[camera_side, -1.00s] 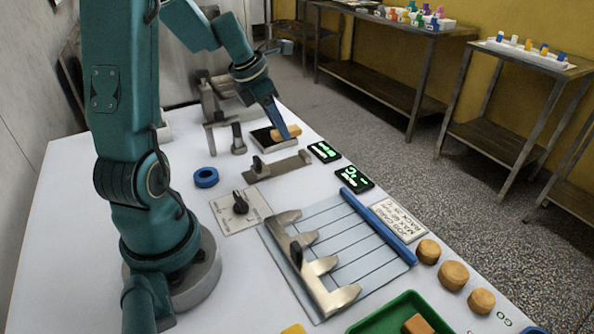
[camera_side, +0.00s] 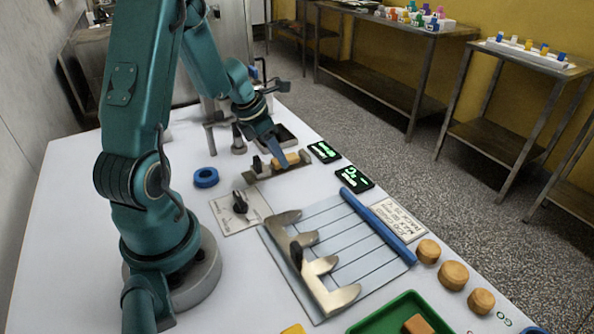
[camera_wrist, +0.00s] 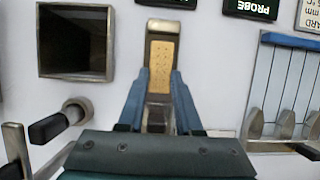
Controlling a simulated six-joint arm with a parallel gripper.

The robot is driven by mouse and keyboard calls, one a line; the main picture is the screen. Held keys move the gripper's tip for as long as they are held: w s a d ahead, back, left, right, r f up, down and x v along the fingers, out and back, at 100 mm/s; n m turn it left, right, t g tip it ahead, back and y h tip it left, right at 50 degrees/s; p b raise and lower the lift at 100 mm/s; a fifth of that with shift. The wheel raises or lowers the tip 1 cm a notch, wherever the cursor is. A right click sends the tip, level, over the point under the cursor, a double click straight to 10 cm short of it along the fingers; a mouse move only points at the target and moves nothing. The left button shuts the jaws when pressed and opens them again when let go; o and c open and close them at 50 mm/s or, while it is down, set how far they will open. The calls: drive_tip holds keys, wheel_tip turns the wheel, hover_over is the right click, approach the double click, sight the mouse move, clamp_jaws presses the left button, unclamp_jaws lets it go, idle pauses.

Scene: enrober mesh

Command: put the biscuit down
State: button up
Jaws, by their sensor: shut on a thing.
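The biscuit (camera_side: 294,157) is a tan rectangle. In the wrist view the biscuit (camera_wrist: 163,58) lies lengthwise between the two blue fingers of my gripper (camera_wrist: 161,76), with small dots on its top. My gripper (camera_side: 283,162) is shut on it. The biscuit is over a flat metal strip plate (camera_side: 265,173), whose end (camera_wrist: 166,25) shows beyond it in the wrist view. I cannot tell whether the biscuit touches the plate. My fingers hide part of the plate.
A dark square open-topped box (camera_wrist: 75,75) is left of my gripper in the wrist view. Black displays (camera_side: 324,151) stand close by on the right.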

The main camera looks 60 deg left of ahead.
drive_tip(key=shift+f, duration=0.25)
drive_tip(key=o, duration=1)
drive_tip(key=shift+r, duration=0.1)
